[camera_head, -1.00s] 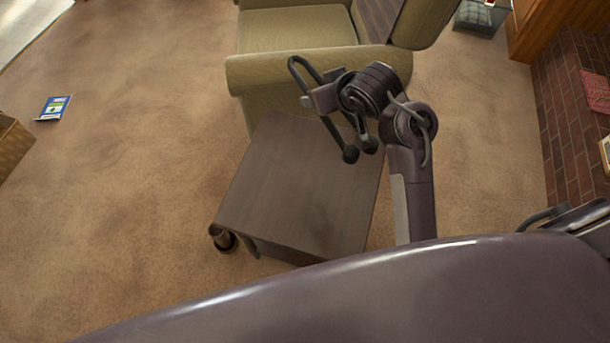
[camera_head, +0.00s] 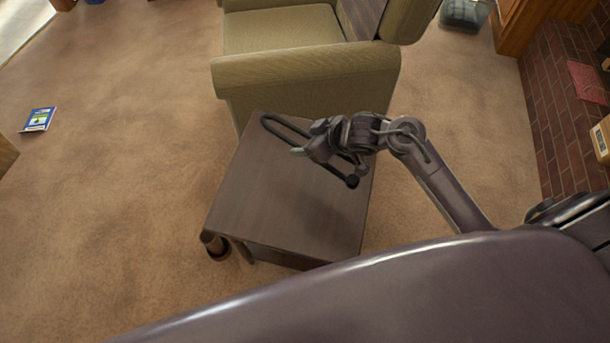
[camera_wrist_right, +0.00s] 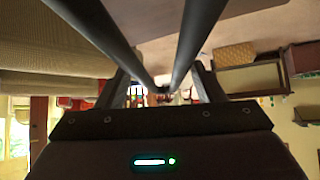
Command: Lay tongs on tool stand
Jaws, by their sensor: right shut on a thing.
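The black tongs (camera_head: 280,131), a looped rod with round ball ends, are held in my right gripper (camera_head: 306,149). They appear over the far part of a small dark brown table (camera_head: 270,200), which I take as the tool stand. I cannot tell whether they touch its top. In the right wrist view the two dark arms of the tongs (camera_wrist_right: 192,45) run between the fingers of my right gripper (camera_wrist_right: 162,88). My left gripper is not in view.
A beige armchair (camera_head: 285,75) stands right behind the table. A blue booklet (camera_head: 39,119) lies on the brown carpet at left. A brick hearth (camera_head: 565,110) is at right. The table's near part is bare.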

